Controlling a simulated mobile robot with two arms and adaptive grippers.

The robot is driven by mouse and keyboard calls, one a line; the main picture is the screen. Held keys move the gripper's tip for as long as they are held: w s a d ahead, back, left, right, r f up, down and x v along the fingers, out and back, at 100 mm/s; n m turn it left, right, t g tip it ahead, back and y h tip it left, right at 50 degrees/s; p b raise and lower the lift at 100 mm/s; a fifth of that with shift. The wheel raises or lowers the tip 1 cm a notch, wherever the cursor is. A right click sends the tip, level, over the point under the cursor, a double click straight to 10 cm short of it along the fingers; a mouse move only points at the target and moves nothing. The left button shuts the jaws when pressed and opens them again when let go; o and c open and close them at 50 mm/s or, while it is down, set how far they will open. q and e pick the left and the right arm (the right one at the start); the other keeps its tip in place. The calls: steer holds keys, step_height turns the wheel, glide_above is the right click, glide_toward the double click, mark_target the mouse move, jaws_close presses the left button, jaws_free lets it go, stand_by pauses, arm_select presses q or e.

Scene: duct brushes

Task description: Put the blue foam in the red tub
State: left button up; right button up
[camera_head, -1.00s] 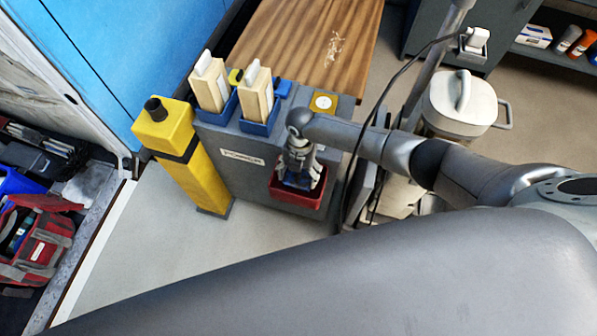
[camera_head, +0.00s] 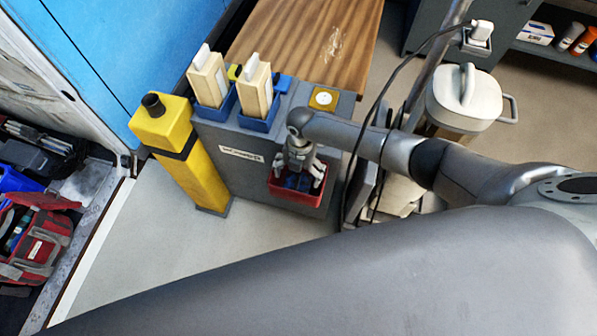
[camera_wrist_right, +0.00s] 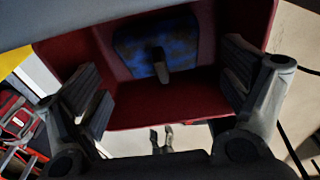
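The red tub (camera_head: 300,197) hangs on the front of the grey cabinet (camera_head: 232,165). In the right wrist view the red tub (camera_wrist_right: 165,106) shows from above. The mottled blue foam (camera_wrist_right: 140,48) is inside it by one wall, with a small grey stub standing out from it. My right gripper (camera_head: 298,180) points down at the tub. Its fingers are spread wide, apart from the foam on both sides. In the head view the foam (camera_head: 296,181) shows only partly between the fingers. My left gripper is not in view.
Two blue holders with cream blocks (camera_head: 207,80) stand on the cabinet top, beside small yellow and blue pieces. A yellow post (camera_head: 190,165) stands to the left. A black cable (camera_head: 372,115) and a white canister (camera_head: 463,98) are to the right. A wooden table (camera_head: 310,35) is behind.

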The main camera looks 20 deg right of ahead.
steer(key=shift+r, duration=0.1)
stand_by(0.3)
step_height(320, 180, up, 17)
steer(key=w+p, duration=0.1)
steer(key=p, duration=0.4)
steer(key=shift+d, duration=0.4)
steer(key=shift+w, duration=0.1)
